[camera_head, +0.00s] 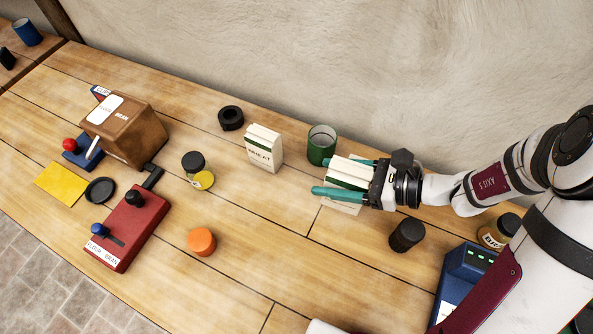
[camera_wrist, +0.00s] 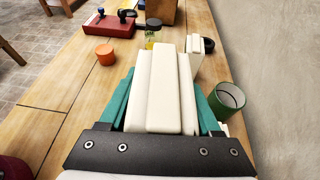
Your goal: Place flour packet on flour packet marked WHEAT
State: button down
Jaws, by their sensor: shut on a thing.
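The flour packet marked WHEAT (camera_head: 264,150) stands upright on the table, white with a green band. It also shows beyond my gripper in the wrist view (camera_wrist: 195,52). My gripper (camera_head: 343,178) has teal fingers and is shut on another white flour packet with a green band (camera_head: 352,170). The held packet (camera_wrist: 163,90) fills the space between the fingers in the wrist view. My gripper is to the right of the WHEAT packet, apart from it. The held packet's label is not readable, and I cannot tell its height above the table.
A green cup (camera_head: 321,150) stands between the two packets, towards the wall.

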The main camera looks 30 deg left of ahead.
jog(key=w+a+r+t, duration=0.1)
jog(key=w+a+r, duration=1)
jog(key=r, duration=0.1)
send_over(252, 130)
jog(key=shift+m, duration=0.4)
notch_tip(252, 130, down, 11)
jog(key=shift+r, duration=0.15)
jog(key=shift+f, duration=0.2)
jog(key=shift+c, duration=0.4)
grip_release()
